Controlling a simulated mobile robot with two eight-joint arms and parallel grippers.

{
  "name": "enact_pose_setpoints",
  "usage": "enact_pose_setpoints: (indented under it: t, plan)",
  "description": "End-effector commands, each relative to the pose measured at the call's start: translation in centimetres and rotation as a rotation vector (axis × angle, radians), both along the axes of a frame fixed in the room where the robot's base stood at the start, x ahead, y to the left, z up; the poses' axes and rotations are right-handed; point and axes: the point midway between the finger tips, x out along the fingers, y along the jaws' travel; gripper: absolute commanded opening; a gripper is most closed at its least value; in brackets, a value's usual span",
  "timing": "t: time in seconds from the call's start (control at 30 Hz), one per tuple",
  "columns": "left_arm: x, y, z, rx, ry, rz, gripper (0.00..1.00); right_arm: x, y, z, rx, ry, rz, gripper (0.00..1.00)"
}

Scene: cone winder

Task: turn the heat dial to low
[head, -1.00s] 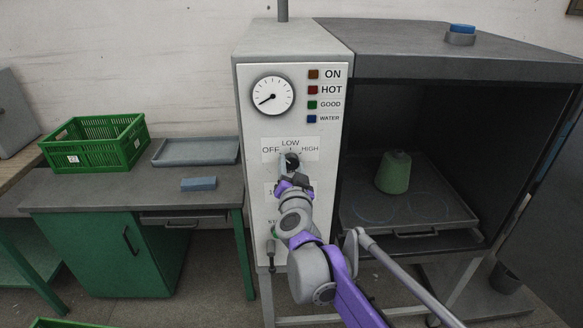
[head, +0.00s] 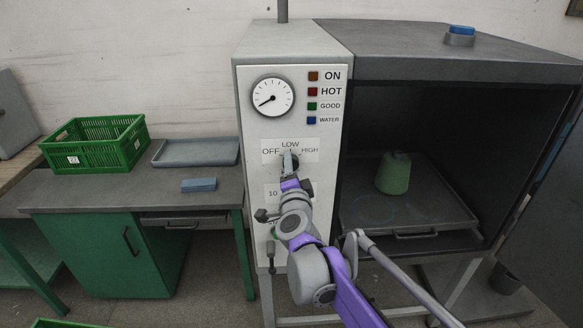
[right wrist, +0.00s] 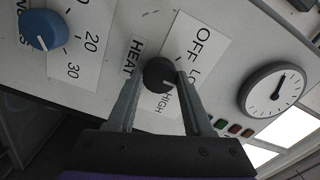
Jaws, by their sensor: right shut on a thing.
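The heat dial is a black round knob (right wrist: 158,73) on the light grey control panel (head: 255,205), with a white label reading OFF, LOW and HIGH around it. In the head view the dial (head: 295,161) is partly hidden by my right gripper (head: 289,163). In the right wrist view my right gripper (right wrist: 157,85) has a finger on either side of the dial and is shut on it. I cannot clearly tell which mark the dial points to. My left gripper is not in view.
A gauge (head: 272,97) and several coloured lamps sit above the dial. A blue knob (right wrist: 46,30) with a number scale is nearby. The open chamber at right holds a green cone (head: 393,174) on a tray (head: 420,215). A green crate (head: 95,146) stands on the left bench.

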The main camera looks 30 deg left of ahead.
Motion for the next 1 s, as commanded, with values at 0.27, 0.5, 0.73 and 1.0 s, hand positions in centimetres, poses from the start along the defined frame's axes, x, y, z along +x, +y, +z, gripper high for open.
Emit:
enact_pose_setpoints:
  t: [0.27, 0.5, 0.73, 1.0]
  plan:
    - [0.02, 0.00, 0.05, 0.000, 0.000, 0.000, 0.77, 0.01, -0.01, -0.01, 0.030, 0.018, 0.000, 0.00]
    - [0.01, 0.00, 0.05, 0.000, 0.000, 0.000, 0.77, 0.01, -0.01, -0.02, 0.031, 0.019, 0.000, 0.00]
    - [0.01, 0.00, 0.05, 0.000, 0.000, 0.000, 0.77, 0.01, -0.01, -0.01, 0.030, 0.018, 0.000, 0.76]
    - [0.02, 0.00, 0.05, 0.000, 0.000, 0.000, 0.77, 0.00, 0.00, -0.01, 0.030, 0.018, 0.000, 0.81]
